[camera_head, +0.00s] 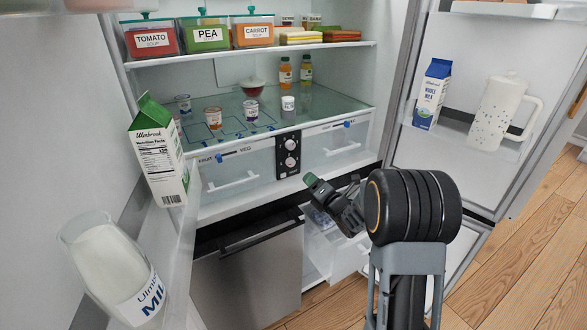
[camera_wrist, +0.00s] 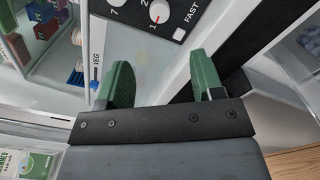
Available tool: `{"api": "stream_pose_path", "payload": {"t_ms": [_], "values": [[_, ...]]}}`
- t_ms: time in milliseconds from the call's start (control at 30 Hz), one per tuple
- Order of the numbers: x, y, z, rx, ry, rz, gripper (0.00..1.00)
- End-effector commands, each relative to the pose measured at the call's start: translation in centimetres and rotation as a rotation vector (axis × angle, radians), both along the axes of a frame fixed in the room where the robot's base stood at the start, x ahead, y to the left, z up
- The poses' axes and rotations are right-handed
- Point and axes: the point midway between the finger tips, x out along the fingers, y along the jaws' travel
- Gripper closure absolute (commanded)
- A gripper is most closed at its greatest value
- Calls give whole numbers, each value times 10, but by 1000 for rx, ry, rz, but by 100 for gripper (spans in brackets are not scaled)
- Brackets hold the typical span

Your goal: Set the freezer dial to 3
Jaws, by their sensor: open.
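A black control panel with two white dials, an upper (camera_head: 292,144) and a lower (camera_head: 291,161), sits between the two drawers of the open fridge. Which dial is the freezer's cannot be read. My gripper (camera_head: 314,182) is just below and right of the panel in the head view. In the wrist view my gripper (camera_wrist: 163,76) is open, with green fingertips apart and empty, not touching the dial.
The left drawer (camera_head: 235,178) and right drawer (camera_head: 335,142) flank the panel. A milk carton (camera_head: 158,155) and milk bottle (camera_head: 108,265) stand in the left door. A carton (camera_head: 431,93) and a jug (camera_head: 500,110) stand in the right door. The lower right compartment is partly open.

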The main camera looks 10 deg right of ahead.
Motion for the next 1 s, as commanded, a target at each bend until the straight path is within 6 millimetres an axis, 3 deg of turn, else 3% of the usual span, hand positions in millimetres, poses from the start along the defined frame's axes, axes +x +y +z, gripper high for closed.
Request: {"api": "stream_pose_path", "payload": {"t_ms": [600, 1000], "values": [[101, 34, 1, -1, -1, 2, 39], [122, 41, 0, 0, -1, 1, 39]]}}
